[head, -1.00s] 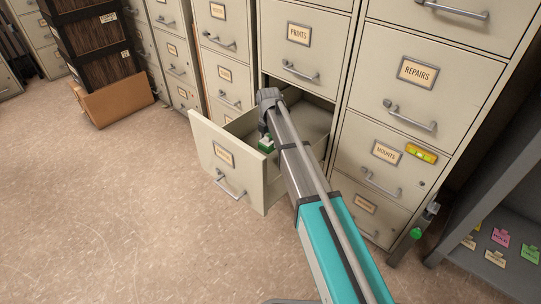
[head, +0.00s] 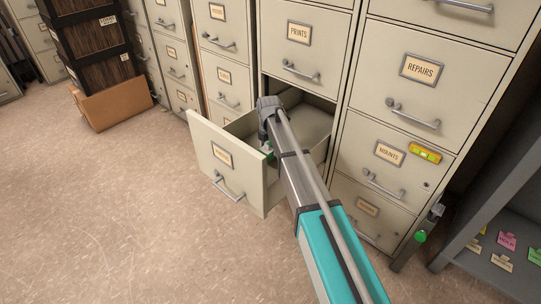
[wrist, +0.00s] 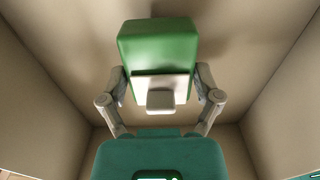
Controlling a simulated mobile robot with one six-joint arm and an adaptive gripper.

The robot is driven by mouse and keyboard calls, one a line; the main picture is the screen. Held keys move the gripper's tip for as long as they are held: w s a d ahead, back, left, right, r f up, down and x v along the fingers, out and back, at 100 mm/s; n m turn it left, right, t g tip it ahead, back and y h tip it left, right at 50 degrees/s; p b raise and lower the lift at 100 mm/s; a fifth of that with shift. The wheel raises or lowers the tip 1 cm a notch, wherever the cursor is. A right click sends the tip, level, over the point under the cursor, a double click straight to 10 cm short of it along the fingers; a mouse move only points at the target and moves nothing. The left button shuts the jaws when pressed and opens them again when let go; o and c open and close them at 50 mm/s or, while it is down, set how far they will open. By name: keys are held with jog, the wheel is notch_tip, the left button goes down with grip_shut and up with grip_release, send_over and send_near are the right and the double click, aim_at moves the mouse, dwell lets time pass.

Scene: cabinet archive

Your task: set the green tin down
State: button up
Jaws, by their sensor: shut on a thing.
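The green tin (wrist: 158,48) with a pale label shows in the wrist view, between the two grey fingers of my gripper (wrist: 160,88). My gripper is shut on it. Drawer walls stand on both sides of the tin, and a shadow falls on the drawer floor by it. I cannot tell whether the tin touches the floor. In the head view the open drawer (head: 229,157) holds my gripper, and only a small green piece of the tin (head: 269,152) shows beside my arm; the rest is hidden.
Filing cabinets stand around the drawer, with closed drawers marked PRINTS (head: 299,33) and REPAIRS (head: 421,68). A yellow level (head: 425,154) is on a drawer front at right. A grey shelf (head: 470,235) stands further right. Open floor (head: 110,210) lies at left.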

jog(key=shift+f+b, duration=0.6)
jog(key=shift+f, duration=0.4)
jog(key=shift+f, duration=0.15)
jog(key=o, duration=1)
jog(key=shift+o, duration=0.2)
notch_tip(320, 180, up, 12)
jog(key=p, duration=1.2)
jog(key=shift+r, duration=0.2)
